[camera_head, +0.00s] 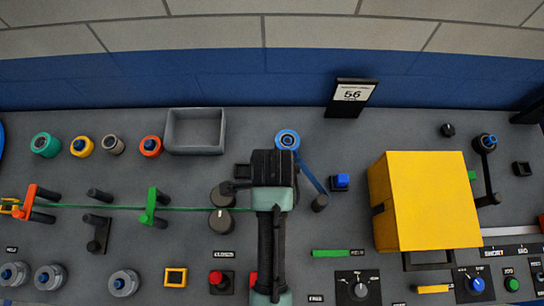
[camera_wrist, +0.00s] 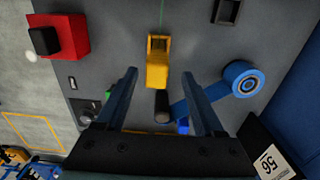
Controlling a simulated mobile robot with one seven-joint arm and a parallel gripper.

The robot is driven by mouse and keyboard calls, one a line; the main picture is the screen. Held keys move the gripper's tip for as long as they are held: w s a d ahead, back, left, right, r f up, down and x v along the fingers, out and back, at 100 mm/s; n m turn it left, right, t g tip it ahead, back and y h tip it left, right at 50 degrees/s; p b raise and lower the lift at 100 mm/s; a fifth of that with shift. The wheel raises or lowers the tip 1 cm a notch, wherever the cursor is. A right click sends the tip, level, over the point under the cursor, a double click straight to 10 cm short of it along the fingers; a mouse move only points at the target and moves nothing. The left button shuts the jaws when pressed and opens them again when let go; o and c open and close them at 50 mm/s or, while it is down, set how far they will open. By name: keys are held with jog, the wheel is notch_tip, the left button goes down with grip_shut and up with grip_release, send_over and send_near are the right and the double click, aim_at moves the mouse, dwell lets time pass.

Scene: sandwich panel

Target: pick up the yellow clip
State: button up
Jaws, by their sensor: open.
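The yellow clip (camera_wrist: 157,65) sits at the end of a thin green line in the wrist view. It shows just beyond and between the two fingertips of my open gripper (camera_wrist: 158,75), and nothing is held. I cannot tell how far above it the fingers are. In the head view my gripper (camera_head: 272,172) hangs over the panel's middle, and its dark body hides this clip and the fingertips.
A black peg (camera_wrist: 162,106) stands close to the clip, with a blue tape roll (camera_wrist: 243,79) beside it. A red block (camera_wrist: 66,38) is at the left. Orange (camera_head: 31,201) and green (camera_head: 151,206) clips are along the line. A large yellow box (camera_head: 430,200) stands right of my arm.

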jog(key=shift+s+f+p, duration=0.15)
jog(key=shift+f+p, duration=0.25)
jog(key=shift+f, duration=2)
jog(key=shift+s+f+p, duration=0.1)
jog(key=shift+f+p, duration=0.25)
jog(key=shift+f, duration=2)
grip_shut()
